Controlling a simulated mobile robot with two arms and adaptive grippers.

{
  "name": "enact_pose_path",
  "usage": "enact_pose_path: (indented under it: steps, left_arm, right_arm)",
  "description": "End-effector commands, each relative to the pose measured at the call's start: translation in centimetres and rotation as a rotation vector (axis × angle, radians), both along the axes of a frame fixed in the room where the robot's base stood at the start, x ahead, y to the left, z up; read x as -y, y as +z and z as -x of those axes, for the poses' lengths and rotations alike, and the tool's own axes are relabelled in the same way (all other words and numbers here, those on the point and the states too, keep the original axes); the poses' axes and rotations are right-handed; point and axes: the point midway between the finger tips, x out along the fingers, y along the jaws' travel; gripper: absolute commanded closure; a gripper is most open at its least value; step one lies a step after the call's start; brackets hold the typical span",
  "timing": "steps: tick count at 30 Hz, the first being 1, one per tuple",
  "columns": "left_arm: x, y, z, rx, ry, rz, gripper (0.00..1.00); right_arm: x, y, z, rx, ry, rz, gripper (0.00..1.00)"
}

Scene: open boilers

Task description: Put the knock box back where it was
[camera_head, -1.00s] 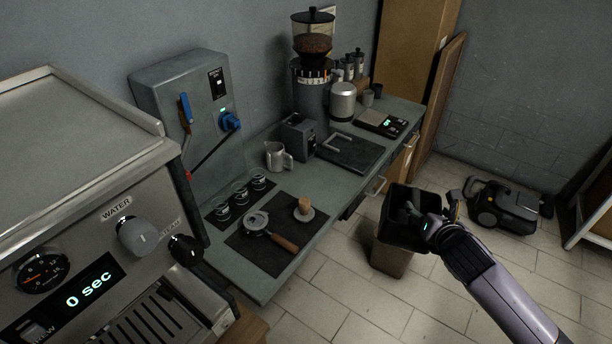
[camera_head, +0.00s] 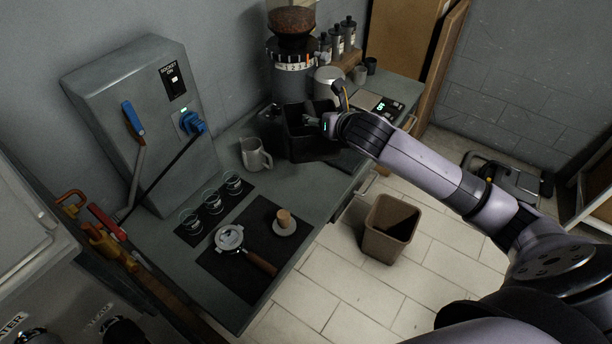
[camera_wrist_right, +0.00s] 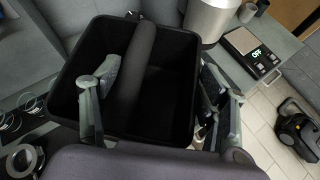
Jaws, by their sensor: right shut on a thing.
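The knock box (camera_head: 296,142) is a black open bin with a thick padded bar (camera_wrist_right: 140,65) across it. In the head view it is over the counter in front of the grinder. I cannot tell whether it touches the counter. My right gripper (camera_head: 326,122) is shut on it. In the right wrist view the box (camera_wrist_right: 180,90) lies between the fingers; one finger shows over its inside and the other beside its right wall. The visible inside looks empty. My left gripper is not in view.
The grinder (camera_head: 292,72) stands behind the box, with a metal canister (camera_head: 326,82) and scale (camera_head: 384,108) to the right. A milk jug (camera_head: 254,154) is close on the left. A portafilter (camera_head: 230,238) and tamper (camera_head: 284,221) lie in front. A brown bin (camera_head: 390,229) stands on the floor.

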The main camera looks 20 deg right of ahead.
Motion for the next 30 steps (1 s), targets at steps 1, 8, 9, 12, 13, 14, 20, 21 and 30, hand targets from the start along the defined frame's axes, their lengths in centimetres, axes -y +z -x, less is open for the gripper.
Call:
enact_pose_path:
  steps: [1, 8, 9, 12, 13, 14, 20, 21, 30]
  left_arm:
    - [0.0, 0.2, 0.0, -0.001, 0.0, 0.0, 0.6]
    - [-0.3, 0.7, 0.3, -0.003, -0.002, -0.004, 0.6]
    - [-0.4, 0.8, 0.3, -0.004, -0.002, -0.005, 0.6]
    - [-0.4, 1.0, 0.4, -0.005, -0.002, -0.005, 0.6]
    - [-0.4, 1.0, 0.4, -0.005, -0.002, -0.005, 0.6]
    - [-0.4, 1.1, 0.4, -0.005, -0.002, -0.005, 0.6]
    - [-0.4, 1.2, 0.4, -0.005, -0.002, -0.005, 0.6]
    - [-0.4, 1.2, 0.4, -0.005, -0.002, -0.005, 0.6]
    - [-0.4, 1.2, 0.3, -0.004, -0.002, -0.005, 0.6]
  right_arm:
    - [-0.1, -0.7, 0.0, 0.001, 0.001, -0.003, 0.93]
    - [-0.1, -6.0, 0.1, -0.001, -0.001, -0.006, 0.93]
    - [-0.1, -7.1, 0.1, -0.001, -0.001, -0.006, 0.93]
    - [-0.1, -9.4, 0.0, 0.0, -0.001, -0.006, 0.93]
    - [-0.2, -10.1, 0.1, 0.0, -0.001, -0.005, 0.93]
    - [-0.2, -10.9, 0.1, -0.001, 0.0, -0.005, 0.93]
    - [-0.2, -14.3, 0.0, 0.003, 0.0, -0.005, 0.93]
    - [-0.1, -14.6, 0.0, 0.005, 0.001, -0.003, 0.93]
    - [-0.1, -17.4, 0.0, 0.003, -0.001, -0.004, 0.93]
